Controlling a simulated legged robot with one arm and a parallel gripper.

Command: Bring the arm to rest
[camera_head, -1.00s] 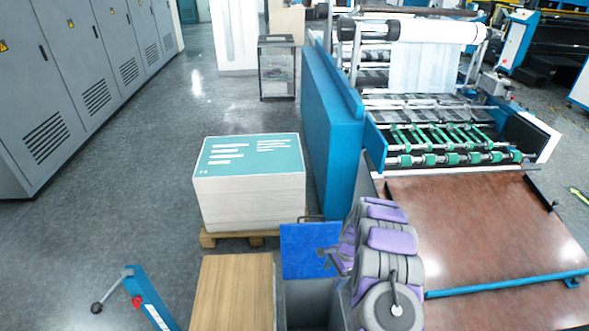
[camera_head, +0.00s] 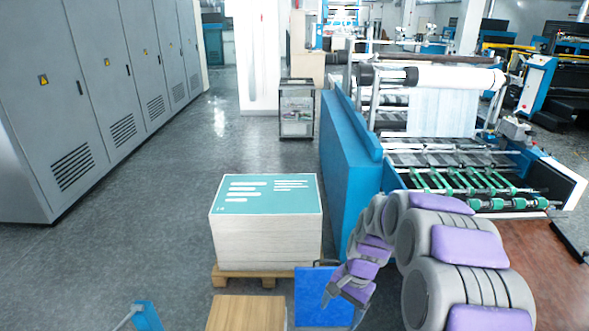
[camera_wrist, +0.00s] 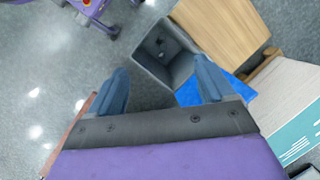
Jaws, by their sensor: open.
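My arm, grey with purple pads, reaches in from the lower right of the head view. My gripper (camera_head: 333,292) is at its end, in front of the blue panel beside the wooden-topped box. In the wrist view my gripper (camera_wrist: 160,88) shows two blue-grey fingers spread wide apart. Nothing is between the fingers but floor and the edge of a grey open bin (camera_wrist: 150,58). The bin looks empty apart from a small dark spot inside.
A stack of sheets with a teal top (camera_head: 267,195) stands on a wooden pallet (camera_head: 240,276). A wooden top (camera_head: 245,313) is in front of it. The laminating machine (camera_head: 345,175) stands at right, grey cabinets (camera_head: 70,110) at left.

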